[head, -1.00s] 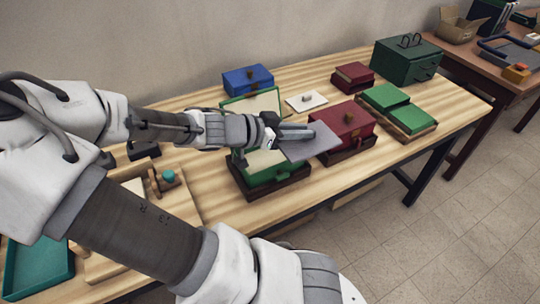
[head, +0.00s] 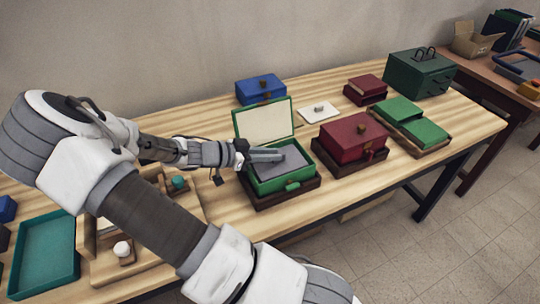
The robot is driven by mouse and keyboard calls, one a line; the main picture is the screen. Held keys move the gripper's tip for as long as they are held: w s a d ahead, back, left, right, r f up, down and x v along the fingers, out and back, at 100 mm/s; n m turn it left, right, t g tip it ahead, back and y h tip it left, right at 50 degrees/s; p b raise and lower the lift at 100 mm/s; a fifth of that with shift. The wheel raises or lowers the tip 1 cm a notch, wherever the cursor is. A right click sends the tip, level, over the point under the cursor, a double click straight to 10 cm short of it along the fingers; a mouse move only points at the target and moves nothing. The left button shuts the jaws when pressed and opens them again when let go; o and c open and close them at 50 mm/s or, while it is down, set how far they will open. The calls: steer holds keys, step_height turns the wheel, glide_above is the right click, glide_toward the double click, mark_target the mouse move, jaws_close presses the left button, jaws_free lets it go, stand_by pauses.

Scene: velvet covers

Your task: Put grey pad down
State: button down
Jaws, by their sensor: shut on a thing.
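The grey pad (head: 292,159) is at the open green box (head: 281,182), over or within its cream-lined inside. I cannot tell whether it rests on the box floor. The box's lid (head: 263,121) stands open at the back. My gripper (head: 277,155) is shut on the pad and reaches in from the left over the box. The pad's left part is hidden by the gripper.
A red box (head: 346,140) stands just right of the green box. A blue box (head: 261,90) and a white card with a knob (head: 318,111) lie behind. A teal tray (head: 44,255) and a wooden tray (head: 191,207) are at left. Bare table shows in front.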

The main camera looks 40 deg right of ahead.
steer(key=shift+f, duration=0.25)
steer(key=shift+f+b, duration=0.65)
steer(key=shift+b, duration=0.2)
steer(key=c, duration=0.8)
jaws_free()
steer(key=shift+r, duration=0.15)
